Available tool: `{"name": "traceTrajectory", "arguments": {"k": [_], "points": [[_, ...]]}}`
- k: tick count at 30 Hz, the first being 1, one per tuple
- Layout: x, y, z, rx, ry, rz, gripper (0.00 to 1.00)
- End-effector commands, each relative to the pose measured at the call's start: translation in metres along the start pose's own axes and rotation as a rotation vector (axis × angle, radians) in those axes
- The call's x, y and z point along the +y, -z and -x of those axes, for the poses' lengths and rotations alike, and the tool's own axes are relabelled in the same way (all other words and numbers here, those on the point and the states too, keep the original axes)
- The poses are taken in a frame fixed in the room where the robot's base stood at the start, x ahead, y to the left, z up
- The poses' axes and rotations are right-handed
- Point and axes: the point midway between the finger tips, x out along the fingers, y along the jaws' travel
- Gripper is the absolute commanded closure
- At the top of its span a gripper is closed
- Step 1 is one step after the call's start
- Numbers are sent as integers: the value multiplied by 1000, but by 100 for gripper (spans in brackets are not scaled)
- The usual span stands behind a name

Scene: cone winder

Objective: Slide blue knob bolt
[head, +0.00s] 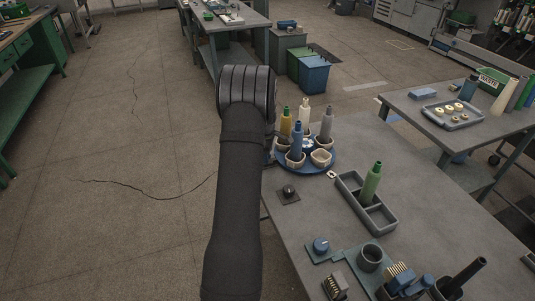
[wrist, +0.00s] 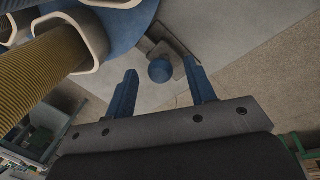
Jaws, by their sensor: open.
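A blue round knob (wrist: 160,70) shows in the wrist view on a grey block beside the blue turntable (wrist: 124,28). My gripper (wrist: 160,66) is open, and its two blue fingers appear on either side of the knob in that picture. The gap to the knob in depth is hard to judge, and I see no contact. In the head view my dark arm hides the gripper and this knob. The turntable (head: 309,168) stands at the table's far left corner there, with several cream cups holding coloured cones.
A yellow ribbed cone (wrist: 45,65) in a cup is close to my left finger. The floor left of my arm is clear.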

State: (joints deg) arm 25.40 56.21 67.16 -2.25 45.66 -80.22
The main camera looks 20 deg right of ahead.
Motion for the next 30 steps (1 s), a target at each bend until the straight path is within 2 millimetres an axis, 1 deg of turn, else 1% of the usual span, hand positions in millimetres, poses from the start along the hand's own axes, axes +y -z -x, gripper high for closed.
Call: {"name": "traceTrajectory", "arguments": {"k": [4,11,12,17,18,19,20,25,30], "points": [[0,0,-7,0,-1,0,50],[0,0,-7,0,-1,0,50],[0,0,-7,0,-1,0,52],[0,0,-7,0,-1,0,83],[0,0,-7,0,-1,0,91],[0,0,-7,0,-1,0,97],[0,0,-7,0,-1,0,100],[-2,4,-7,1,-1,1,100],[-15,24,-4,1,1,3,100]]}}
